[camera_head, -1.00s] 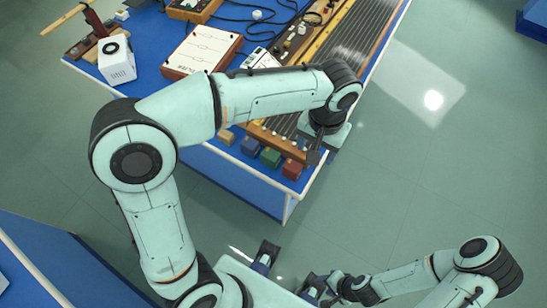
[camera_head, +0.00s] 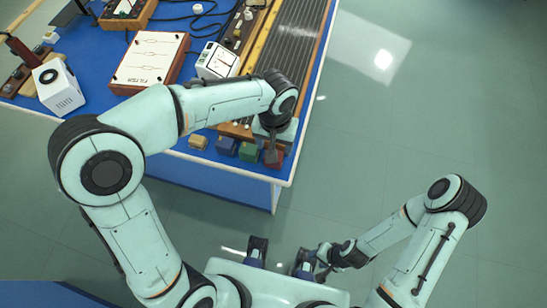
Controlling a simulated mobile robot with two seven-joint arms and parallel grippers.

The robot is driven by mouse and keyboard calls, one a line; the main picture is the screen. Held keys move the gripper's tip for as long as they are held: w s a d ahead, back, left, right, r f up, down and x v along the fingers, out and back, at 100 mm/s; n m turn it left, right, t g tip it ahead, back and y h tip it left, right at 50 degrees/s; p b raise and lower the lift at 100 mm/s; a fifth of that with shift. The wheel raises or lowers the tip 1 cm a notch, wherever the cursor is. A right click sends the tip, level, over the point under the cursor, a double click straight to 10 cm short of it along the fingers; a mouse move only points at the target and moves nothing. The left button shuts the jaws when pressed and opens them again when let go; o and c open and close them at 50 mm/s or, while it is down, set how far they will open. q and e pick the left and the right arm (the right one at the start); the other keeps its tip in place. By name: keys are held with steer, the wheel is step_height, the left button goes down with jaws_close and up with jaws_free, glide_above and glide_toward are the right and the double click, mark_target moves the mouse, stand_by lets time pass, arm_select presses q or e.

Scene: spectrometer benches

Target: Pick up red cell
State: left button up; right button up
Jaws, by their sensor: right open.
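The red cell (camera_head: 279,158) stands at the near right corner of the blue bench, at the end of a row with a green cell (camera_head: 248,153) and a blue cell (camera_head: 227,147). My left arm reaches over the bench from the left. Its gripper (camera_head: 271,154) points down at the red cell and partly covers it; I cannot tell whether its fingers touch the cell or how wide they stand. My right gripper (camera_head: 322,263) is low in front of my base, away from the bench, open and empty.
A tan block (camera_head: 198,142) lies left of the blue cell. A filter box (camera_head: 150,62), a white meter (camera_head: 217,61), a white cube device (camera_head: 57,88) and a long ribbed rail (camera_head: 296,45) stand on the bench (camera_head: 182,24). The floor at right is clear.

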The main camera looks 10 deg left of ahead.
arm_select(q)
step_height(320, 180, down, 5)
steer(key=shift+s+a+f, duration=0.1)
steer(key=shift+f, duration=0.05)
arm_select(e)
steer(key=shift+f, duration=0.2)
arm_select(q)
steer(key=shift+c, duration=0.3)
steer(key=c, duration=0.9)
steer(key=shift+o, duration=0.2)
step_height(320, 180, up, 23)
steer(key=p, duration=0.5)
arm_select(e)
step_height(320, 180, up, 6)
steer(key=w, duration=0.3)
